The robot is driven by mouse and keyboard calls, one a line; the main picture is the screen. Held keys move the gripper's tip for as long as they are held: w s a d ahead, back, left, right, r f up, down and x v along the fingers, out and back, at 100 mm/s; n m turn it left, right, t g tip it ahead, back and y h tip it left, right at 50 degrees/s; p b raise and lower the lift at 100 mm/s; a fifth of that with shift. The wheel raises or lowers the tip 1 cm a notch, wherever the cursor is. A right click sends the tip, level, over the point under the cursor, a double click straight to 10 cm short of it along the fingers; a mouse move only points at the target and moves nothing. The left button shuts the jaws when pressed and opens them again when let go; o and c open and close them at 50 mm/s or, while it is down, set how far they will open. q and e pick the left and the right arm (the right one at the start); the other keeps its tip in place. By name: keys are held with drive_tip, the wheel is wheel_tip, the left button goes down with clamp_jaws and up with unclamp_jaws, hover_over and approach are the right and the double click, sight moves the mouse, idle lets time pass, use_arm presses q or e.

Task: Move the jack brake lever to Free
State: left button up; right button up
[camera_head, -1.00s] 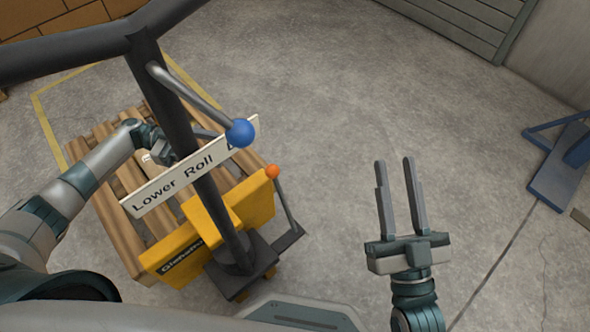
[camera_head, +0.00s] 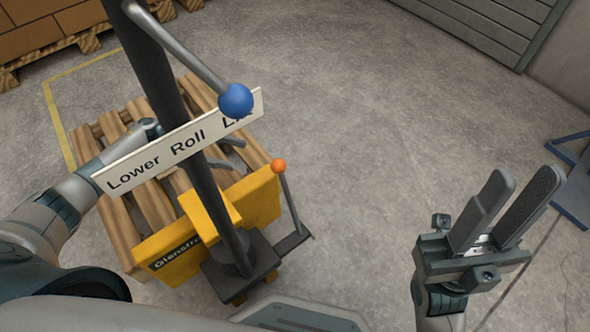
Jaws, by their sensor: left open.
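A lever with an orange knob (camera_head: 279,166) stands at the right side of the yellow jack body (camera_head: 165,250). A second, longer grey lever with a blue knob (camera_head: 236,99) juts from the dark mast above the sign. No "Free" mark is readable, and I cannot tell for certain which lever is the brake. My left gripper (camera_head: 235,153) is open, mostly hidden behind the sign and mast; its fingers show left of the orange knob, apart from it. My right gripper (camera_head: 526,180) is open and empty at the right, far from both levers.
A white sign (camera_head: 155,162) reading "Lower Roll" hangs across the dark mast (camera_head: 203,185). A wooden pallet (camera_head: 115,215) lies behind the jack. Blue metal equipment (camera_head: 568,185) is at the right edge. The concrete floor between the jack and my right gripper is clear.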

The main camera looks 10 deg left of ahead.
use_arm(q)
drive_tip(key=shift+d, duration=0.1)
drive_tip(key=d+b, duration=0.1)
drive_tip(key=d, duration=1.6)
drive_tip(key=shift+s+b, duration=0.3)
drive_tip(key=shift+s, duration=0.1)
drive_tip(key=shift+d, duration=0.1)
clamp_jaws()
